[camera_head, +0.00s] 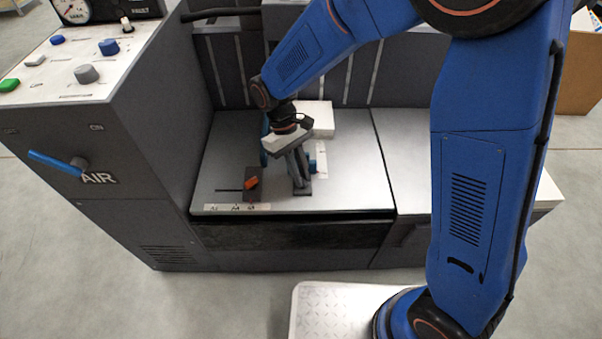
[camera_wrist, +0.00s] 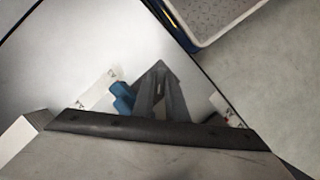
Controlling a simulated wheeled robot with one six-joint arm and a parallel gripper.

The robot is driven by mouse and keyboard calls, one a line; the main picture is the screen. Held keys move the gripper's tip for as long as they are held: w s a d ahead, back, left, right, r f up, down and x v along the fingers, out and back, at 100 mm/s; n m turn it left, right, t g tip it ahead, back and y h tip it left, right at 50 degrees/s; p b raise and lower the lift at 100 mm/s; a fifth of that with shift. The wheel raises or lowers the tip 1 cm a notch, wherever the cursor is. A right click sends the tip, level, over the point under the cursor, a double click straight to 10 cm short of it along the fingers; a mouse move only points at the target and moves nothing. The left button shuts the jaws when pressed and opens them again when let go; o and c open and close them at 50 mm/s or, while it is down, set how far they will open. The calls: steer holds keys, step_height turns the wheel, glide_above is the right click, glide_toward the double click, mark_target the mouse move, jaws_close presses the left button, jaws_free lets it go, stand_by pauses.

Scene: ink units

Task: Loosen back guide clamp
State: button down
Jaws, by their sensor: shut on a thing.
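A blue clamp (camera_head: 313,164), which I take for the back guide clamp, sits on the light metal bed beside a white scale strip. My gripper (camera_head: 302,188) points down onto the bed right at this clamp, its fingers close together and partly covering it. In the wrist view the blue clamp (camera_wrist: 122,97) shows just left of my gripper fingers (camera_wrist: 160,90). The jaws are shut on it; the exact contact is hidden. An orange clamp (camera_head: 251,183) on a dark block stands left of my gripper, apart from it.
A white block (camera_head: 318,117) lies behind my gripper. A scale label (camera_head: 236,207) runs along the bed's front edge. The dark cabinet (camera_head: 128,150) with a blue AIR lever (camera_head: 54,161) rises at left. The bed (camera_head: 350,185) is clear at right.

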steer(key=shift+n, duration=0.6)
steer(key=c, duration=2)
jaws_free()
steer(key=shift+c, duration=0.2)
steer(key=shift+r, duration=0.1)
steer(key=v, duration=1.7)
steer(key=shift+s+a, duration=0.2)
steer(key=shift+a, duration=0.1)
steer(key=shift+d+r, duration=0.1)
